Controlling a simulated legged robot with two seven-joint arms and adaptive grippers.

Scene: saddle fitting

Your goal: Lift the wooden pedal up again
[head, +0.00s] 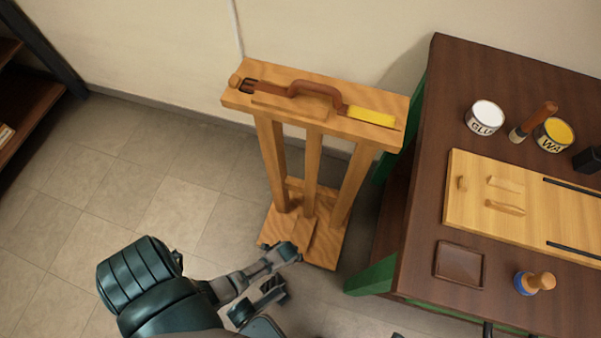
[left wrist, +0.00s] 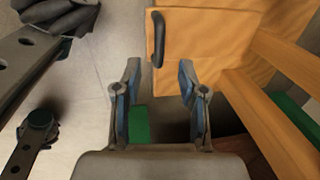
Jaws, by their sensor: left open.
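A wooden stand (head: 312,160) has a flat top bar, several legs and a base board. The wooden pedal (head: 303,236) is a short plank low on the front of the base; how far it is raised is hard to tell. My left gripper (head: 284,270) is open and empty, low in front of the base, with one finger close to the pedal's front end. Contact cannot be made out. In the left wrist view my open fingers (left wrist: 158,85) point toward wooden boards (left wrist: 205,45) and a dark upright bar (left wrist: 157,40). My right gripper is not clearly seen.
A dark table (head: 420,220) with green legs stands close on the right, bearing cans, a brush, a wooden board and a tray (head: 459,264). A shelf (head: 30,90) is at the far left. The wall is behind the stand; tiled floor to its left is free.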

